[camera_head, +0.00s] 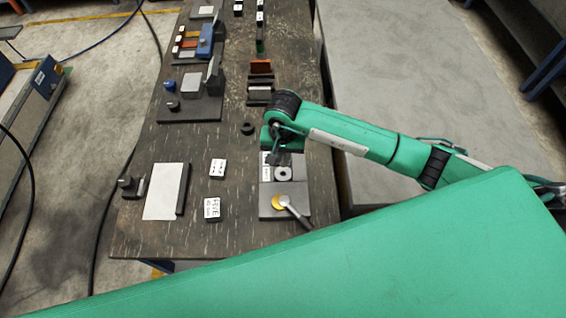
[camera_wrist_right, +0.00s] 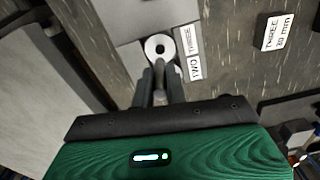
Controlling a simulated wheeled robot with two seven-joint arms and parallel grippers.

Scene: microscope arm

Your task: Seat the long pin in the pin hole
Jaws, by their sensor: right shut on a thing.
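My right gripper (camera_head: 281,158) is above the far part of a grey plate (camera_head: 268,188) on the dark bench. In the right wrist view its two fingers (camera_wrist_right: 160,88) are shut on a grey pin (camera_wrist_right: 159,96), of which only a short part shows. A pale round ring with a dark hole (camera_head: 283,174) lies on the plate just in front of the gripper. In the right wrist view the ring (camera_wrist_right: 159,47) is just beyond the fingertips. I cannot tell whether the pin touches it. My left gripper is not in view.
A yellow disc (camera_head: 278,202) and a slanted silver rod (camera_head: 295,212) are at the plate's near end. Labelled blocks (camera_head: 212,209) and a white sheet (camera_head: 163,191) lie to the left. A dark ring (camera_head: 248,128) and fixtures (camera_head: 191,107) stand farther back.

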